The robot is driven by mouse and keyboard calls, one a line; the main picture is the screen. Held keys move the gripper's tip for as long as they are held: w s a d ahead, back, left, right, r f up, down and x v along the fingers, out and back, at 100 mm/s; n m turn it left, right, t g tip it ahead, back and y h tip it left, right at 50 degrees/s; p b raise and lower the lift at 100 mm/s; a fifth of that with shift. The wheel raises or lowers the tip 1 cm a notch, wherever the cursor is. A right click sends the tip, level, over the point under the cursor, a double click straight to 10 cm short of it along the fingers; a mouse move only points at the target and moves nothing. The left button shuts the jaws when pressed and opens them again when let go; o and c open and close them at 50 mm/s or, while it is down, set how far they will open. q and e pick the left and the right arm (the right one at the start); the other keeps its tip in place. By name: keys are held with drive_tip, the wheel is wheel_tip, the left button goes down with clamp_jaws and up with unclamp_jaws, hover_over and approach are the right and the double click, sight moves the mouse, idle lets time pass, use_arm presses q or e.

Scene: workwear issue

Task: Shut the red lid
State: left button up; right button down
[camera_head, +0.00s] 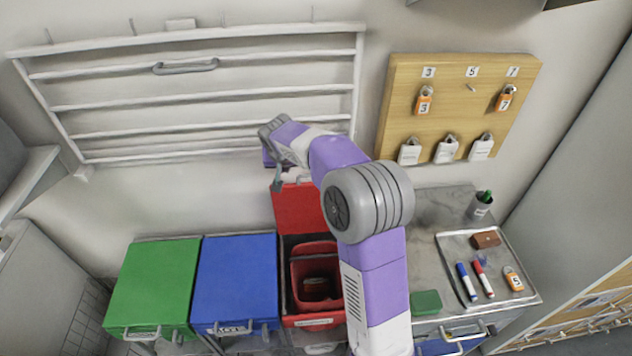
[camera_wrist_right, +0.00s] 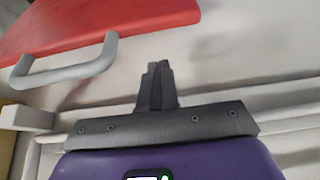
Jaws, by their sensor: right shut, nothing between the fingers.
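The red lid (camera_head: 298,210) stands open, raised at the back of its bin, in the head view. The red bin (camera_head: 314,322) below it is open and shows a red inner bucket (camera_head: 312,262) with a brown item inside. In the right wrist view the lid (camera_wrist_right: 100,22) is at the upper left, with its grey handle (camera_wrist_right: 65,76) at its edge. My right gripper (camera_head: 277,184) is near the raised lid's top edge, partly hidden by my arm. Its fingers (camera_wrist_right: 157,70) are shut and empty, apart from the handle. My left gripper is not in view.
A green-lidded bin (camera_head: 155,283) and a blue-lidded bin (camera_head: 236,280) stand closed to the left. A grey counter with a tray (camera_head: 452,262) of markers is to the right. A white wall rack (camera_head: 200,98) and a wooden lock board (camera_head: 455,110) are behind.

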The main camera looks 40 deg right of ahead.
drive_tip(key=f+b, duration=0.1)
drive_tip(key=f, duration=0.1)
drive_tip(key=f+b, duration=0.2)
drive_tip(key=shift+s+a+f, duration=0.1)
drive_tip(key=shift+s+f, duration=0.1)
drive_tip(key=shift+f, duration=0.05)
idle(0.3)
drive_tip(key=shift+f, duration=0.1)
drive_tip(key=shift+s+a+f+b, duration=0.2)
drive_tip(key=shift+s+a+b, duration=0.45)
drive_tip(key=shift+s+b, duration=0.45)
drive_tip(key=shift+s+a+f+b, duration=0.1)
drive_tip(key=shift+s+a+b, duration=0.65)
drive_tip(key=shift+s+b, duration=0.45)
drive_tip(key=p, duration=0.7)
approach(286, 185)
drive_tip(key=w, duration=0.2)
drive_tip(key=shift+s+d, duration=0.15)
drive_tip(key=shift+d, duration=0.3)
